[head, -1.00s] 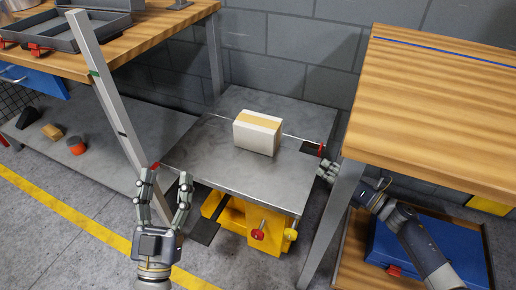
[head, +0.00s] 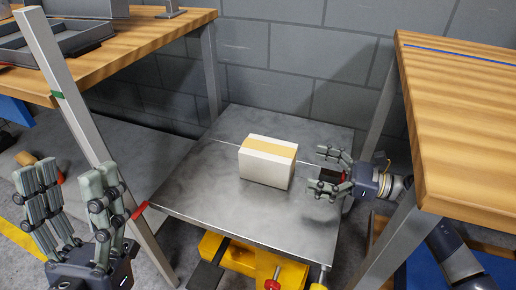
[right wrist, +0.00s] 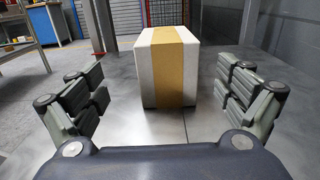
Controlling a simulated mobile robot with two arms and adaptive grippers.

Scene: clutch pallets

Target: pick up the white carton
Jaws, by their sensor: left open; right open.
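The white carton (head: 266,166) has a tan tape band over its top and stands upright on the grey metal platform (head: 200,190). My right gripper (head: 326,171) is open just to the right of the carton, its fingers pointing at it, apart from it. In the right wrist view the carton (right wrist: 167,75) stands ahead between the two open finger sets (right wrist: 163,92), beyond their tips. My left gripper (head: 78,180) is open and empty at the lower left of the head view, beside a metal post and away from the carton.
A wooden workbench (head: 465,120) stands close on the right, its metal leg near my right arm. Another bench (head: 130,45) with grey trays is at the upper left. A grey post (head: 70,90) rises beside my left gripper. The platform around the carton is clear.

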